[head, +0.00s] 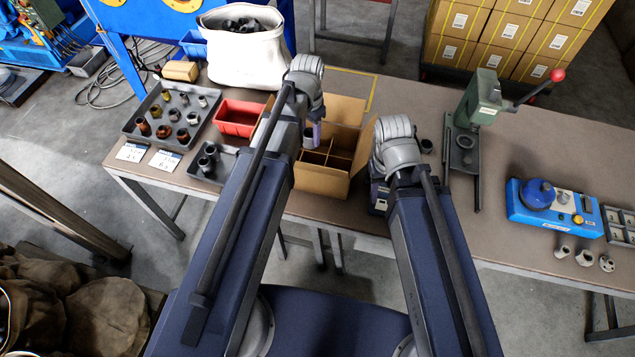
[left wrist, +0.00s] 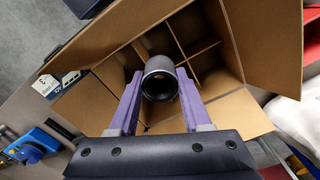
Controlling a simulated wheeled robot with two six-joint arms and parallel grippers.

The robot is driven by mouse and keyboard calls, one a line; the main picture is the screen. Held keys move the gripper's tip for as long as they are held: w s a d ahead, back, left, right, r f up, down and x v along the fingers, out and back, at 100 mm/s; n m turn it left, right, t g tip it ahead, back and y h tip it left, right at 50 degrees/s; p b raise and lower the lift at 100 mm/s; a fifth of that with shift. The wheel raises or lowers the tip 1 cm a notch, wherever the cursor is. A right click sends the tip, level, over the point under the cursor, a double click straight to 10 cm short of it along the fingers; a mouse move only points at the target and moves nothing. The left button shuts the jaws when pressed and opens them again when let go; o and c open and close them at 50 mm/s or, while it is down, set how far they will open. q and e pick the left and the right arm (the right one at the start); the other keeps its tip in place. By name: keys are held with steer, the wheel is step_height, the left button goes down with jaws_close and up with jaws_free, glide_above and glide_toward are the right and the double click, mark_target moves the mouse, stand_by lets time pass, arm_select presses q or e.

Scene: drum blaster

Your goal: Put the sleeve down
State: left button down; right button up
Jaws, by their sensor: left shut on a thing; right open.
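My left gripper (head: 312,140) is over the open cardboard box (head: 318,182), its purple fingers partly hidden by my arm in the head view. In the left wrist view its fingers (left wrist: 160,95) are shut on a dark grey sleeve (left wrist: 158,66), one finger on each side, with the sleeve's open round end facing the camera. Below it is the divided inside of the box (left wrist: 195,45). I cannot tell whether the sleeve touches the dividers or the floor of a compartment. My right gripper (head: 397,160) is open to the right of the box, mostly hidden by its own wrist.
Left of the box are a red bin (head: 238,118) and a grey tray (head: 133,125) with several parts. A white sack (head: 243,55) stands behind. To the right are a green press (head: 482,100) with a red-knobbed lever and a blue device (head: 553,206). The box's flaps stand open around it.

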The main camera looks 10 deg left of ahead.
mark_target(311, 142)
arm_select(q)
step_height(311, 142, down, 4)
steer(key=shift+w+d+r+n+b, duration=0.2)
steer(key=shift+n+b, duration=0.2)
steer(key=shift+b, duration=0.85)
arm_select(e)
step_height(311, 142, down, 4)
steer(key=shift+w+d+r, duration=0.15)
steer(key=shift+r, duration=0.05)
arm_select(q)
step_height(311, 142, down, 10)
steer(key=b, duration=1)
arm_select(e)
step_height(311, 142, down, 10)
arm_select(q)
steer(key=shift+f+b, duration=0.45)
steer(key=shift+f, duration=0.05)
arm_select(e)
steer(key=shift+f, duration=0.45)
arm_select(q)
steer(key=shift+f, duration=0.1)
arm_select(e)
steer(key=shift+f, duration=0.15)
arm_select(q)
steer(key=c, duration=0.6)
jaws_free()
arm_select(e)
steer(key=shift+r, duration=0.2)
